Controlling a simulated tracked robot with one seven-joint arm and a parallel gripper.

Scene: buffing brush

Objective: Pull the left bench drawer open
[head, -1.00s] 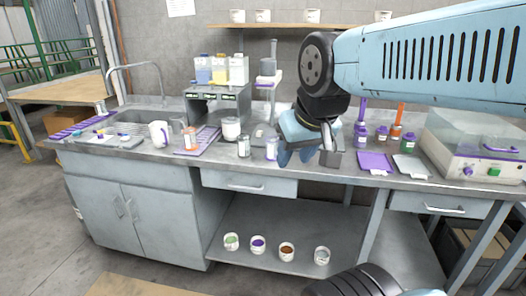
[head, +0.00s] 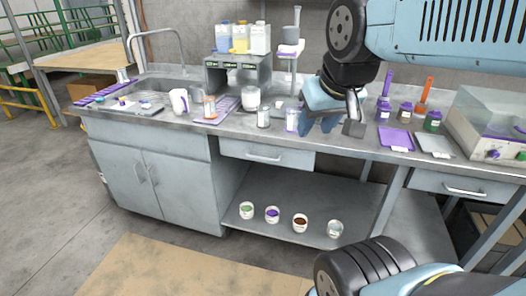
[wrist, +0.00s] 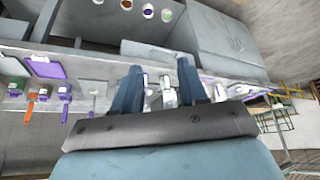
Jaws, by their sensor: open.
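The left bench drawer (head: 235,149) is a grey-blue front under the metal worktop, between the sink cabinet and the open bay. It looks closed, flush with the bench. Its silver bar handle (head: 263,157) runs across the middle of the front. My gripper (head: 318,122) is open, its blue fingers above the worktop edge, up and right of the handle and not touching it. In the wrist view, my gripper (wrist: 158,80) shows both fingers spread apart with nothing held. The drawer front (wrist: 152,52) appears beyond the fingertips there.
Jars and a mug (head: 179,101) stand on the worktop near the gripper. Purple and grey trays (head: 396,139) lie to its right. A second drawer (head: 430,181) is at far right. Several cups (head: 272,214) sit on the lower shelf (head: 310,198). The floor in front is open.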

